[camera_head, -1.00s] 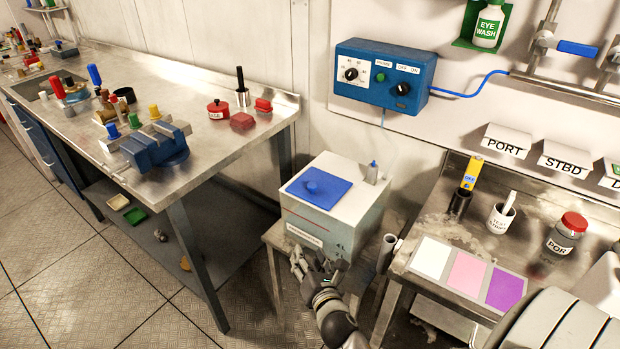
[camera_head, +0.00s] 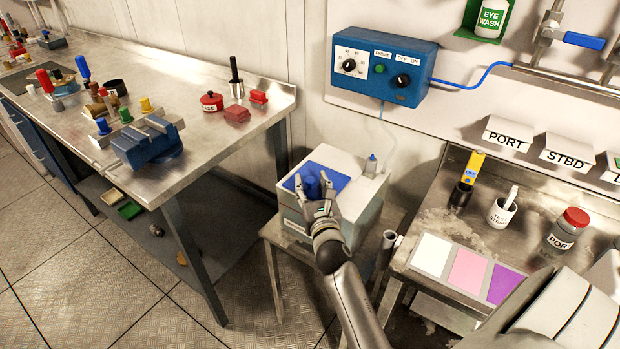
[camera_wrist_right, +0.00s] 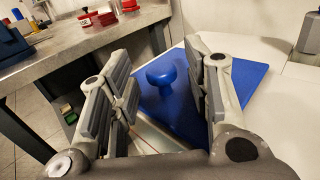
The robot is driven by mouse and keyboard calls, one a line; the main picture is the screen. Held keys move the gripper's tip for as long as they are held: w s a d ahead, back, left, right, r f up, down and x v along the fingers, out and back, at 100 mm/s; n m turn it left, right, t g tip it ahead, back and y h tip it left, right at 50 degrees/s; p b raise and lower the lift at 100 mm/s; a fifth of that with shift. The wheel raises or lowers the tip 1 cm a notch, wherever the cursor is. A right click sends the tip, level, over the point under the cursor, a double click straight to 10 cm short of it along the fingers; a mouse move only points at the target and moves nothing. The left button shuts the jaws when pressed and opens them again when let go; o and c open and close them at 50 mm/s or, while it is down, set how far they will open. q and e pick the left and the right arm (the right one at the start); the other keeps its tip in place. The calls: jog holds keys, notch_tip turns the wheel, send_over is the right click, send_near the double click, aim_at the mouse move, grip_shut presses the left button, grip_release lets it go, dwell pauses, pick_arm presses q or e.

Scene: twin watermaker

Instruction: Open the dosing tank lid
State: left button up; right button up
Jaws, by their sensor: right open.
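The dosing tank is a white box (camera_head: 366,212) on a small metal stand, with a flat blue lid (camera_head: 341,178) lying on its top. The lid has a round blue knob (camera_wrist_right: 164,76), seen between my fingers in the right wrist view. My right gripper (camera_head: 316,187) is open over the lid, its fingers on either side of the knob. I cannot tell whether a finger touches it. In the head view the fingers partly hide the lid and knob. My left gripper is not in view.
A blue control box (camera_head: 382,67) is on the wall above the tank. A steel bench (camera_head: 205,136) with a blue vise (camera_head: 147,147) stands left. A metal table right holds coloured cards (camera_head: 470,270), a cup (camera_head: 500,211) and a red-capped jar (camera_head: 566,232).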

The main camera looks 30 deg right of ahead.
jog(key=shift+x, duration=1.2)
grip_shut()
